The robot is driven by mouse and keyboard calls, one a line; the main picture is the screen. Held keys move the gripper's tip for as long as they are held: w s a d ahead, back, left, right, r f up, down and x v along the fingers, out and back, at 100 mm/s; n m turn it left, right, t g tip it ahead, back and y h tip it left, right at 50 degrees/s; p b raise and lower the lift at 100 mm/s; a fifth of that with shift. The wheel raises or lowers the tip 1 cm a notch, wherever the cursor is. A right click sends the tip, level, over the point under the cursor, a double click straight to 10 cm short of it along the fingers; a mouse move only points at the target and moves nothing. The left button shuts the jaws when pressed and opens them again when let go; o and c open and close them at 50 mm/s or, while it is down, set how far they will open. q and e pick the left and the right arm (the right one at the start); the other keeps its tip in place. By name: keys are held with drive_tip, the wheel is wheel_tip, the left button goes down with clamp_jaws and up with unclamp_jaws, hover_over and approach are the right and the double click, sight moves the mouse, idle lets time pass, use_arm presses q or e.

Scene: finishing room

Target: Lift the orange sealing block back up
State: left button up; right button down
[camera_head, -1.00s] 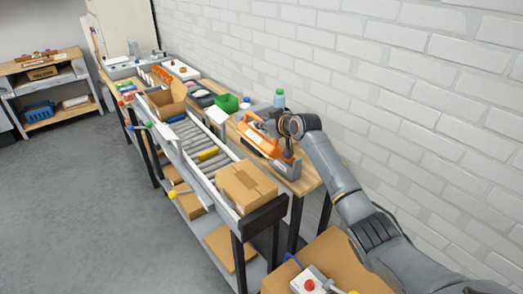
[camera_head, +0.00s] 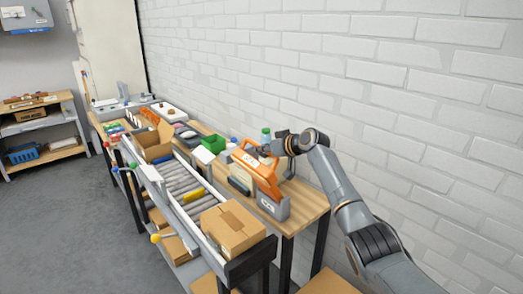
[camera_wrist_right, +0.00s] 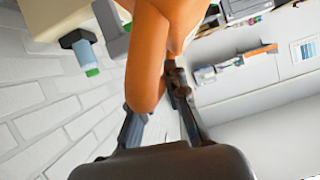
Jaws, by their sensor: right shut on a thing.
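The orange sealing block (camera_head: 262,176) is tilted up, its upper end raised above the grey sealer base (camera_head: 272,207) on the wooden bench. My right gripper (camera_head: 271,150) is shut on the upper end of the orange block, with my arm reaching in from the right. In the right wrist view the orange block (camera_wrist_right: 146,60) fills the space between the fingers (camera_wrist_right: 155,110) of my gripper. The fingers hide part of the grip. My left gripper is in neither view.
A roller conveyor (camera_head: 180,181) runs in front of the bench, with a cardboard box (camera_head: 232,229) at its near end. A green-capped bottle (camera_head: 265,137) stands behind the sealer, close to my gripper. A green bin (camera_head: 213,143) is farther left. A white brick wall is behind.

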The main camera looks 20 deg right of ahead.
drive_tip(key=c, duration=1.4)
unclamp_jaws()
drive_tip(key=shift+w+d+r, duration=0.1)
drive_tip(key=shift+d+r, duration=0.1)
drive_tip(key=shift+o, duration=0.3)
drive_tip(key=shift+f, duration=0.15)
drive_tip(key=shift+s+d+r, duration=0.1)
drive_tip(key=shift+s+r, duration=0.1)
drive_tip(key=shift+s, duration=0.2)
drive_tip(key=v, duration=1.1)
drive_tip(key=shift+d, duration=0.2)
